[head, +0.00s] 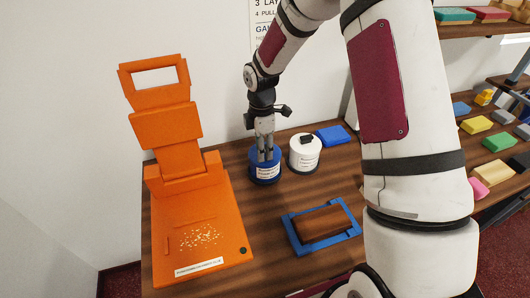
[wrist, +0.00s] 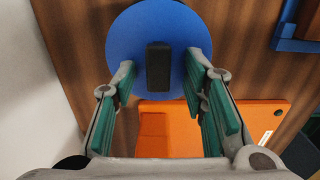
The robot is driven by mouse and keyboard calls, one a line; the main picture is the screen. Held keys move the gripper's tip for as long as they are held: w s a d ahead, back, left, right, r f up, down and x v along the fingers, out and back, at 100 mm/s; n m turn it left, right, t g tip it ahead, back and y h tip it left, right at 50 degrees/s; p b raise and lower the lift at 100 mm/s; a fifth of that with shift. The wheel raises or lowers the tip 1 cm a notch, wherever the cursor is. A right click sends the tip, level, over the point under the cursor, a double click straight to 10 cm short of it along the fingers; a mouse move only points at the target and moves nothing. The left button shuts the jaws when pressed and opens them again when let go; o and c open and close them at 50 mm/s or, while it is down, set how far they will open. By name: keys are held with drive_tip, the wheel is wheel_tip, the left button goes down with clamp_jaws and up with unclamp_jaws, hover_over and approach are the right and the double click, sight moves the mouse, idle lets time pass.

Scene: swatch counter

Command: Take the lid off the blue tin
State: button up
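The blue tin (head: 265,172) stands upright on the wooden counter, with a white label on its front. Its round blue lid (wrist: 190,62) with a black knob (wrist: 158,66) fills the upper middle of the wrist view. My gripper (head: 265,157) points down over the tin in the head view. In the wrist view my gripper (wrist: 160,85) is open, with its green-padded fingers on either side of the knob and clear gaps between. The fingers hide most of the lid in the head view. I cannot tell whether the fingertips touch the lid.
A white tin (head: 304,155) with a black knob stands close right of the blue tin. A large orange device (head: 215,225) is at left. A blue tray (head: 343,240) holding a brown block is in front right. A blue block (head: 333,135) lies behind. Shelves with coloured blocks are at right.

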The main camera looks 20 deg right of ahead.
drive_tip(key=shift+f, duration=0.25)
clamp_jaws()
